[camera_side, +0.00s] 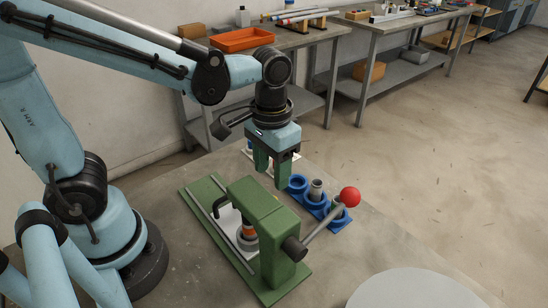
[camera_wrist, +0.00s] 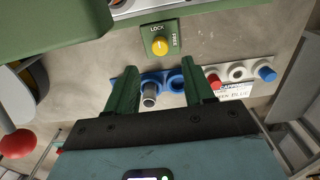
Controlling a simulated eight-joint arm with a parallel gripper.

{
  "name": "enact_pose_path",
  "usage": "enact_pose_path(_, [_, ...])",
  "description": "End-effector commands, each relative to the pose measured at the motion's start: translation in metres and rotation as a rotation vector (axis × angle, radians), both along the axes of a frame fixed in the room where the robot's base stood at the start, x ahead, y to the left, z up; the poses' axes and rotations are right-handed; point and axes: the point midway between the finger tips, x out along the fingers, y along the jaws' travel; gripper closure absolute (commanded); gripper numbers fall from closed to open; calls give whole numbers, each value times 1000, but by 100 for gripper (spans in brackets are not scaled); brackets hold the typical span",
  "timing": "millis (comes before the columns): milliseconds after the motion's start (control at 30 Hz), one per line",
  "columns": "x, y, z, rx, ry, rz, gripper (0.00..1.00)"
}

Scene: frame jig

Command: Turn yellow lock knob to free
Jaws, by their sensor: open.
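The yellow lock knob (camera_wrist: 160,46) sits on a small green plate (camera_wrist: 153,54) in the wrist view. The word LOCK is printed beyond the knob and FREE to its right. A small pale mark on the knob seems to be on the LOCK side, but it is too small to be sure. I cannot make out the knob in the side view. My gripper (camera_side: 271,177) is open and empty, its green fingers pointing down above the table behind the green press (camera_side: 257,205). In the wrist view, the knob shows beyond the gap between the fingertips (camera_wrist: 154,64).
A blue holder (camera_side: 298,184) with round cups and a grey cylinder (camera_side: 315,190) stands right of my gripper. The press lever has a red ball (camera_side: 350,197). A grey disc (camera_side: 415,290) is in front.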

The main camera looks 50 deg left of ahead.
Motion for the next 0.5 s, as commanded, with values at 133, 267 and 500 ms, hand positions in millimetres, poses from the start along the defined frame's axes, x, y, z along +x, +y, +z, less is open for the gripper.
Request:
enact_pose_path(133, [0,0,-20,0,-1,0,47])
enact_pose_path(267, [1,0,-37,0,-1,0,47])
enact_pose_path(500, [1,0,-62,0,-1,0,47])
